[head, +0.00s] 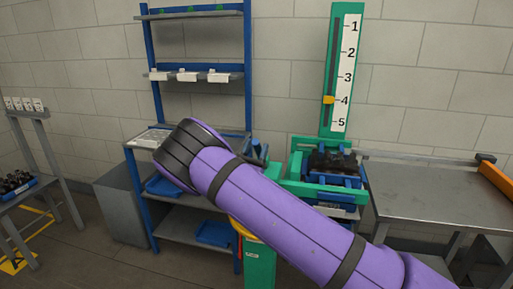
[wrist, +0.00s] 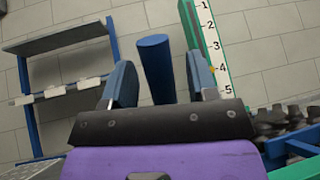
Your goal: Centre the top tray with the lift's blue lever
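The lift's blue lever (wrist: 156,68) is an upright rounded bar between the fingers of my gripper (wrist: 160,80) in the wrist view. The two grey-blue fingers stand apart, with a visible gap on the right of the lever and little or none on the left. In the head view my gripper (head: 258,152) is partly hidden behind my purple arm, left of the green lift (head: 300,165).
A yellow pointer (head: 328,100) is near 4 on the lift's scale (head: 346,75). A blue shelf rack (head: 248,60) stands left of the lift. A grey table (head: 430,195) is on the right.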

